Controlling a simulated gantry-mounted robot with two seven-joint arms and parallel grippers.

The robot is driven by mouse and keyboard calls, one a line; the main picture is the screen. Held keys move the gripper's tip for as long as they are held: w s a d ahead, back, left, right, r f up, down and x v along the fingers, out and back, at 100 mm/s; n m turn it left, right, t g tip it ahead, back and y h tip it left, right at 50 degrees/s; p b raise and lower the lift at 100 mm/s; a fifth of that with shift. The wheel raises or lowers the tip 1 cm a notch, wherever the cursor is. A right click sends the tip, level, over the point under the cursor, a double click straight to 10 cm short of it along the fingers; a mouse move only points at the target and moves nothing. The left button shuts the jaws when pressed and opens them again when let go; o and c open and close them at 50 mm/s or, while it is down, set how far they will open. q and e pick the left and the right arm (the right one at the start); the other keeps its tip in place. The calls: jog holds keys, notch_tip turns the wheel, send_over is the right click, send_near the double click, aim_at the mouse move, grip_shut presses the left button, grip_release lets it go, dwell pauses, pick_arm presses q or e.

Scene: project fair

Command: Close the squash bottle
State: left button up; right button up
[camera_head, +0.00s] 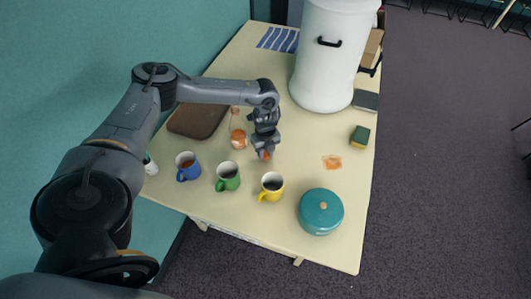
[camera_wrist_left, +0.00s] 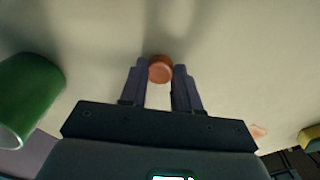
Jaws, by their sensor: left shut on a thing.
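The squash bottle (camera_head: 238,138) is clear with orange liquid low in it. It stands upright on the table just left of my left gripper (camera_head: 264,154). My left gripper points down and is shut on a small round orange cap (camera_head: 266,155). In the left wrist view the cap (camera_wrist_left: 160,69) sits between the tips of both fingers, apart from the bottle. I cannot tell whether the cap touches the table. The bottle is not visible in the left wrist view. My right gripper is not in view.
Blue (camera_head: 187,167), green (camera_head: 228,177) and yellow (camera_head: 271,187) mugs stand in front of the gripper. A teal lidded pot (camera_head: 321,211), orange spill (camera_head: 332,162) and sponge (camera_head: 360,136) lie right. A brown tray (camera_head: 198,120) and white dispenser (camera_head: 322,65) stand behind.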

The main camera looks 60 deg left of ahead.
aim_at(266, 154)
pick_arm(q)
jog(key=shift+r, duration=0.4)
notch_tip(266, 154, up, 2)
jog(key=shift+r, duration=0.25)
jog(key=w+d+r+p, duration=0.2)
jog(key=d+r, duration=0.5)
jog(key=d, duration=0.4)
jog(key=shift+w+p, duration=0.4)
jog(key=shift+w, duration=0.25)
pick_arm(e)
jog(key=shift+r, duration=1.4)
pick_arm(q)
jog(key=shift+d+r, duration=0.1)
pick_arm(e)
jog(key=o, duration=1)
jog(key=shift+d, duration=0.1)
